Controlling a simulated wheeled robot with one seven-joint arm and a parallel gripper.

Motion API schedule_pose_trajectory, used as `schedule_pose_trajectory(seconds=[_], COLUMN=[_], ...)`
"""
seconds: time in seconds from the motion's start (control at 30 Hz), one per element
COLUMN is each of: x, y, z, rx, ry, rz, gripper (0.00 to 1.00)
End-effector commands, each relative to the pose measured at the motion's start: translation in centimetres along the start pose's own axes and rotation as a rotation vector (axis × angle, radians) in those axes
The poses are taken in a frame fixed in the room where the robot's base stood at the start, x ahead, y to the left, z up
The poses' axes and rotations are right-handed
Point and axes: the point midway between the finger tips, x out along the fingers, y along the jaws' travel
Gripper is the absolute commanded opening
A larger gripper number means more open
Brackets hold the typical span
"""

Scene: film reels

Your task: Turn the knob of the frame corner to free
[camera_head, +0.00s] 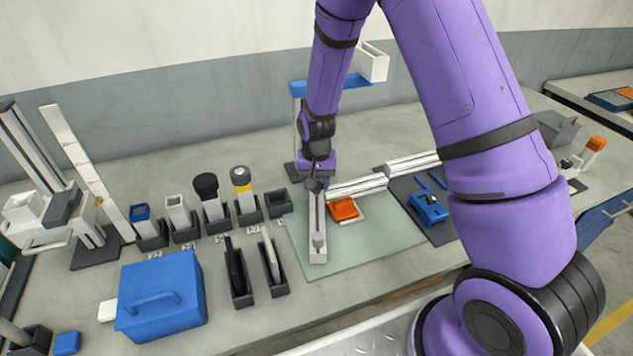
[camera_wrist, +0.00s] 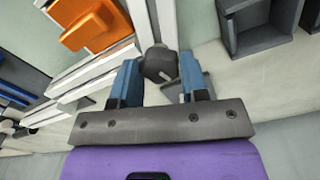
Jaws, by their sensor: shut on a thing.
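The frame corner is where two white profiles meet: one (camera_head: 318,235) runs toward the front and another (camera_head: 358,187) runs to the right. The dark grey knob (camera_wrist: 158,64) sits at this corner, with a small light mark on its face. My gripper (camera_head: 315,184) is above the corner and hides most of the knob in the head view. In the wrist view, my gripper (camera_wrist: 160,82) has its blue fingers on either side of the knob and is shut on it. The knob's exact turn angle is hard to read.
An orange block (camera_head: 344,209) lies inside the corner on a pale green mat (camera_head: 385,232). A dark open bin (camera_head: 278,202) and several holders stand left of the mat. A blue box (camera_head: 162,295) is at front left. A blue clamp-like part (camera_head: 429,209) lies right.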

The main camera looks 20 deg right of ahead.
Motion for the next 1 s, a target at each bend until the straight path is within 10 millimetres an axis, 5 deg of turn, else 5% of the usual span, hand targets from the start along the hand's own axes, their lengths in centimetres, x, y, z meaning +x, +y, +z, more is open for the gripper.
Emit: schedule_pose_trajectory(seconds=[1.0], x=[-0.03], y=[0.02], z=[-0.05], rx=[-0.965], ry=[0.001], rz=[-0.001], gripper=[0.17])
